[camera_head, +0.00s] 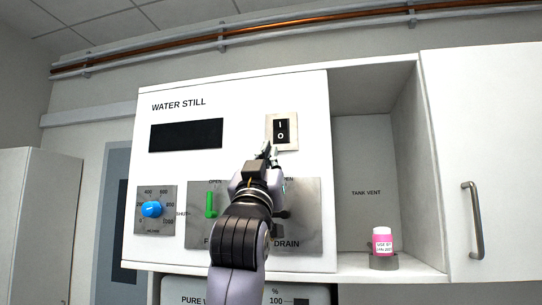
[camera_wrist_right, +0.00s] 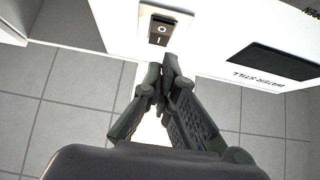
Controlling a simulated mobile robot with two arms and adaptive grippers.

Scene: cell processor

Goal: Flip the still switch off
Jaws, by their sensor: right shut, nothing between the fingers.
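The still switch (camera_head: 282,130) is a black rocker marked I above and O below, on a pale plate on the white WATER STILL panel (camera_head: 180,89). In the right wrist view the switch (camera_wrist_right: 160,30) shows upside down, just beyond my fingertips. My right gripper (camera_head: 266,150) is shut and empty, its tips just below and slightly left of the rocker in the head view. My left gripper is not in view.
A blue knob (camera_head: 152,209) and a green lever (camera_head: 210,205) sit lower on the panel. My arm partly hides the drain plate (camera_head: 303,215). A pink bottle (camera_head: 382,241) stands in the open niche to the right, beside a cabinet door handle (camera_head: 473,220).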

